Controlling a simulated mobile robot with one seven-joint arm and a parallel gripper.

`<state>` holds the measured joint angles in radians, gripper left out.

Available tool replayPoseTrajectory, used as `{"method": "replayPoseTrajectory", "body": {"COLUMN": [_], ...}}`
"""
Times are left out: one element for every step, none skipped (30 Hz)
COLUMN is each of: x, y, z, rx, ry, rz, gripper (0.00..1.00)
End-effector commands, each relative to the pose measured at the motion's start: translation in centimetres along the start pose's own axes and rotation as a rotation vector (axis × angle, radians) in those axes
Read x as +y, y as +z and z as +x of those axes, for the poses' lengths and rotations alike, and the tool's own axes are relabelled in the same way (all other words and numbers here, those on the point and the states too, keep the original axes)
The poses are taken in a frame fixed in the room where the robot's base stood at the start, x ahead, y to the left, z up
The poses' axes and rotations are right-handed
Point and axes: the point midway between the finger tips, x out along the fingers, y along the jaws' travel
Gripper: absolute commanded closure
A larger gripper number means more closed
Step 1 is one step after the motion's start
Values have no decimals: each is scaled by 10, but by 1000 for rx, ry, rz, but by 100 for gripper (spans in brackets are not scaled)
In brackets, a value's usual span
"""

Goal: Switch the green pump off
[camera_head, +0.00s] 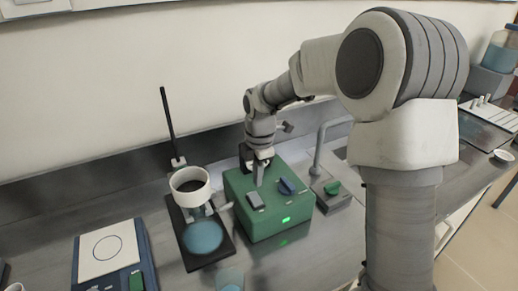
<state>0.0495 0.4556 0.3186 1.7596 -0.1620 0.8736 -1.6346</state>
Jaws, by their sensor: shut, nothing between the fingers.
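The green pump (266,215) is a green box standing on the metal bench, left of my arm. On its top are a grey rocker switch (255,200) and a dark blue knob (287,186). A small bright green light (286,220) glows on its front face. My gripper (259,182) is shut and empty, pointing down just above the pump's top, close behind the grey switch. I cannot tell whether the fingertips touch the switch. The rear of the pump's top is partly hidden by my gripper.
A stand with a white ring (190,184) and blue disc (202,236) is left of the pump. A hotplate (105,252) lies front left. A tap base with a green knob (332,188) is close right. A glass beaker (230,281) stands in front.

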Motion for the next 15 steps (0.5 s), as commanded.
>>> {"method": "replayPoseTrajectory", "body": {"x": [1, 1, 1, 1, 1, 1, 1, 1, 0, 0, 0, 0, 0, 0, 0], "y": [1, 1, 1, 1, 1, 0, 0, 0, 0, 0, 0, 0, 0, 0, 0], "z": [-15, -23, -33, -40, -48, -57, -64, -70, -78, -84, -89, -94, -98, -102, -106], "rx": [-2, -2, -2, -1, -1, -1, -1, -1, -2, -1, -1, 0, 0, 0, 0], "ry": [4, 5, 6, 5, 5, 4, 4, 3, 3, 3, 3, 1, 2, 1, 1], "rz": [1, 0, 1, 1, 1, 1, 1, 1, 0, 0, 0, 0, 0, 0, 0], "gripper": [100, 100, 100, 100, 100, 100, 100, 100, 100, 100, 100, 100, 100, 100, 100]}}
